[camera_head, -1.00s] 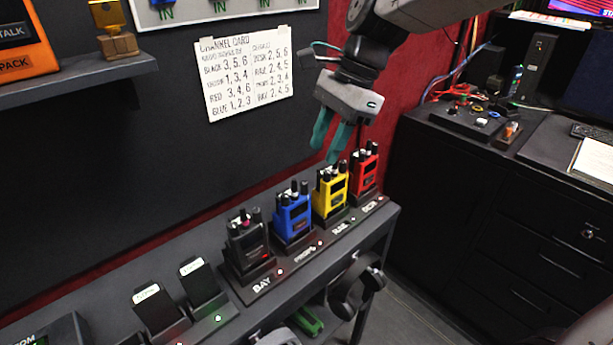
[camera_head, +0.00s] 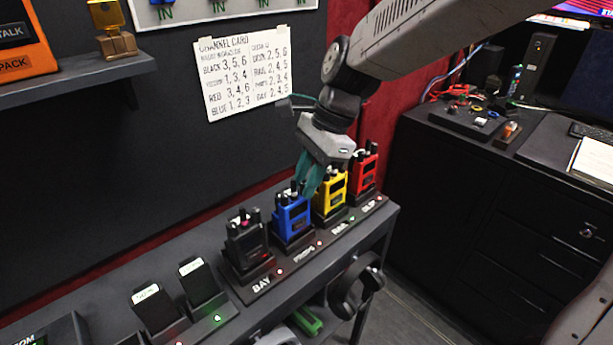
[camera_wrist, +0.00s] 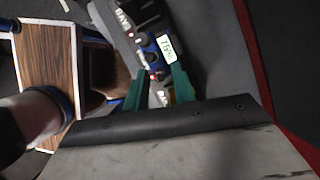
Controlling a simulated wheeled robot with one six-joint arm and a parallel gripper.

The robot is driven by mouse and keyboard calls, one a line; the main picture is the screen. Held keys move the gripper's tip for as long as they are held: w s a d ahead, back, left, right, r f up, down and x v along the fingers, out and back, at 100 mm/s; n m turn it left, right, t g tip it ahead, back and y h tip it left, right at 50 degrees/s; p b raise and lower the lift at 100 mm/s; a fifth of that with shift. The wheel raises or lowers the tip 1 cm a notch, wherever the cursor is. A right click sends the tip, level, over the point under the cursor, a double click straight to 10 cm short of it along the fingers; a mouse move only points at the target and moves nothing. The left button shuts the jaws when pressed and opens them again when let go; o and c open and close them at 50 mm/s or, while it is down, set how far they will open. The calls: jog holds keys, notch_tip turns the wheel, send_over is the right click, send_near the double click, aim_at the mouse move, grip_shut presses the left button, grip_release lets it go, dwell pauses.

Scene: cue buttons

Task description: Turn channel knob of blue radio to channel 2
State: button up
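The blue radio (camera_head: 292,220) stands upright in its dock between a black radio (camera_head: 245,240) and a yellow radio (camera_head: 330,192). Dark knobs rise from its top. My gripper (camera_head: 304,192), with teal fingers, points down at the right side of the blue radio's top. In the wrist view, the blue radio (camera_wrist: 148,42) shows a small lit display. There, my gripper (camera_wrist: 159,74) has its fingers apart, with knobs near or between the tips. I cannot tell whether they touch a knob, or read its channel setting.
A red radio (camera_head: 365,170) stands beyond the yellow one, close to my gripper. A handwritten channel card (camera_head: 245,75) hangs on the wall; its blue line reads 1, 2, 3. Headphones (camera_head: 355,287) hang at the shelf's front.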

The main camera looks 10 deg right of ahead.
grip_shut()
jog(key=shift+w+n+g, duration=0.1)
jog(key=shift+n+g, duration=0.6)
jog(key=shift+n, duration=0.9)
jog(key=shift+o, duration=1.9)
grip_release()
jog(key=v, duration=0.7)
jog(key=shift+r, duration=0.4)
